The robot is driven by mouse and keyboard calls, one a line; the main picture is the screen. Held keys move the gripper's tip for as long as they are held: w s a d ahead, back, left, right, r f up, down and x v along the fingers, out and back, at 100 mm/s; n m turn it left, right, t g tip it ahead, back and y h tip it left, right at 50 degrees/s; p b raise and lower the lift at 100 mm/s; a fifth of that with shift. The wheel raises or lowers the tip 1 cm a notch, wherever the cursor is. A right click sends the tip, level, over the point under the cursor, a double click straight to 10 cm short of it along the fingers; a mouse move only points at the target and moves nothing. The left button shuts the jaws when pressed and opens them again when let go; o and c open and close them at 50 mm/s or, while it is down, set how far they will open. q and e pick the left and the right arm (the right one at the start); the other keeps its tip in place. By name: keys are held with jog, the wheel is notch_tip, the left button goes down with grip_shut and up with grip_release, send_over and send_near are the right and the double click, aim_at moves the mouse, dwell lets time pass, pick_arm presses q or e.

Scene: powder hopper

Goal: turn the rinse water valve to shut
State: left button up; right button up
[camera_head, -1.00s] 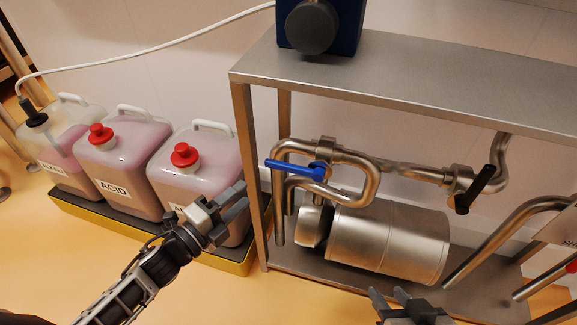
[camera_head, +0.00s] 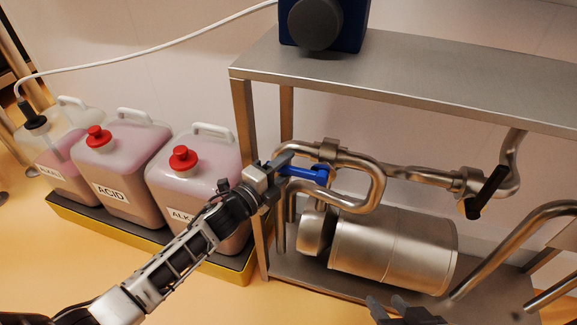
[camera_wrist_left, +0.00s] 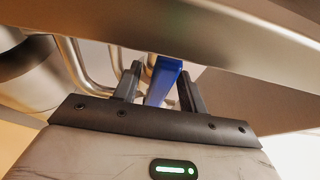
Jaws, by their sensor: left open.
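A blue lever valve (camera_head: 305,172) sits on the steel pipework (camera_head: 345,160) under the shelf. A black-handled valve (camera_head: 486,192) sits further right on the same pipework. Which one is the rinse water valve is not labelled in view. My left gripper (camera_head: 282,170) is at the outer end of the blue lever. In the left wrist view the blue lever (camera_wrist_left: 163,80) lies between the two open fingers of my left gripper (camera_wrist_left: 158,85), with a gap at the right finger; contact on the left side is unclear. My right gripper (camera_head: 392,308) is partly cut off at the bottom edge, apart from the pipes.
A steel shelf frame (camera_head: 420,88) stands over the pipes and a steel motor (camera_head: 390,250). Its left legs are close to my left gripper. Several canisters, including one marked ACID (camera_head: 122,165), stand in a yellow-edged tray (camera_head: 105,237) at left.

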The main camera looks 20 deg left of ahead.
pick_arm(q)
jog(key=shift+x, duration=0.8)
